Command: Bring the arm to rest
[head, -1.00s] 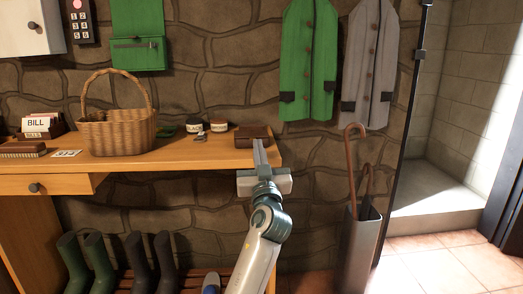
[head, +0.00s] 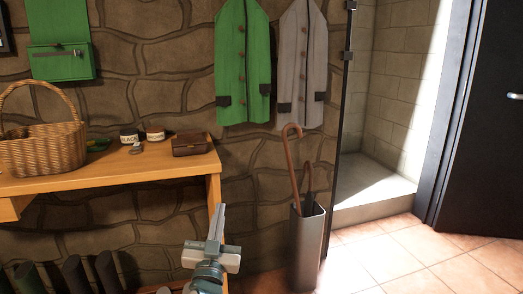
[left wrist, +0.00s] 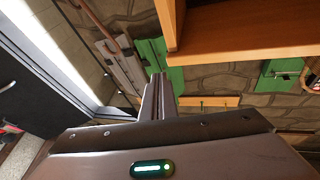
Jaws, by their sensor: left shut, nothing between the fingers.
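My left gripper (head: 218,222) is shut and empty in the head view. It points up, in front of and below the right end of the wooden table (head: 110,178), apart from the brown box on top. In the left wrist view the closed fingers (left wrist: 158,95) show in the middle, with nothing between them. The table's edge (left wrist: 240,45) is at the upper right there. My right gripper is not in view.
A brown box (head: 193,144), two jars and a wicker basket (head: 42,140) stand on the table. An umbrella stand (head: 306,245) with canes is right of my gripper. Boots (head: 75,272) stand below left. Tiled floor (head: 400,255) lies open at the right, before a dark door (head: 490,130).

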